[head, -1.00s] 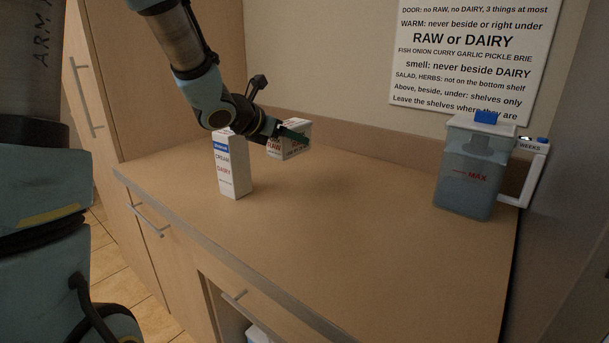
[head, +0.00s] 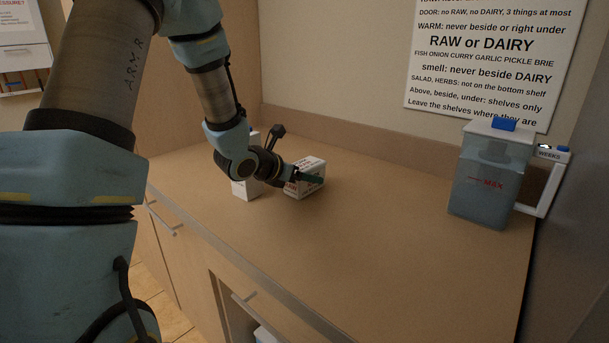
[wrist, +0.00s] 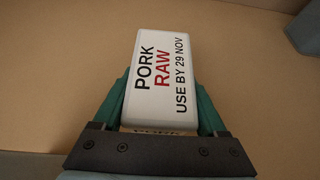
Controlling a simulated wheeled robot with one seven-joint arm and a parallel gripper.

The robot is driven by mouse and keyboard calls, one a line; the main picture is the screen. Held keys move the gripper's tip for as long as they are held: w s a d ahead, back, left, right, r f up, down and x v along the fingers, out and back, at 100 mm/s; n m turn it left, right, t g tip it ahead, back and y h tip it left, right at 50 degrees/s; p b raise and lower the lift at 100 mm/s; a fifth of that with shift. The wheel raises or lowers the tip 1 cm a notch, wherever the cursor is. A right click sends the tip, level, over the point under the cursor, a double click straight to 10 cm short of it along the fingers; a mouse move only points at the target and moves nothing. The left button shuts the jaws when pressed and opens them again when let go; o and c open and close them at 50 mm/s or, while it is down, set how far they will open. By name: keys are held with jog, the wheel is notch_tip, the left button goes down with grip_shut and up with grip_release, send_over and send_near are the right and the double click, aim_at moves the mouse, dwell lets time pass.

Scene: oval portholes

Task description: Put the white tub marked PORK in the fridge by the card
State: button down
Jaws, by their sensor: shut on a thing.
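The white tub marked PORK RAW, USE BY 29 NOV, (wrist: 158,75) fills the middle of the wrist view, with its lettered lid facing the camera. The green fingers of my gripper (wrist: 162,105) are shut on its two sides. In the head view the tub (head: 306,172) is at my gripper (head: 308,180), over the counter's back left part; I cannot tell whether it touches the counter. The card (head: 483,60) on the back wall bears storage rules, such as "DOOR: no RAW, no DAIRY, 3 things at most"; its top is cut off. I see no clear fridge interior.
A white carton (head: 246,186) stands left of the tub, partly hidden by my arm. A lidded jug marked MAX (head: 487,180) stands at the counter's right end. The middle of the counter (head: 390,225) is clear. A handled drawer front lies below the counter edge.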

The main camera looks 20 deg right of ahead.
jog(key=shift+f, duration=0.1)
jog(key=shift+c, duration=1.8)
grip_release()
jog(key=o, duration=0.4)
jog(key=shift+c, duration=0.2)
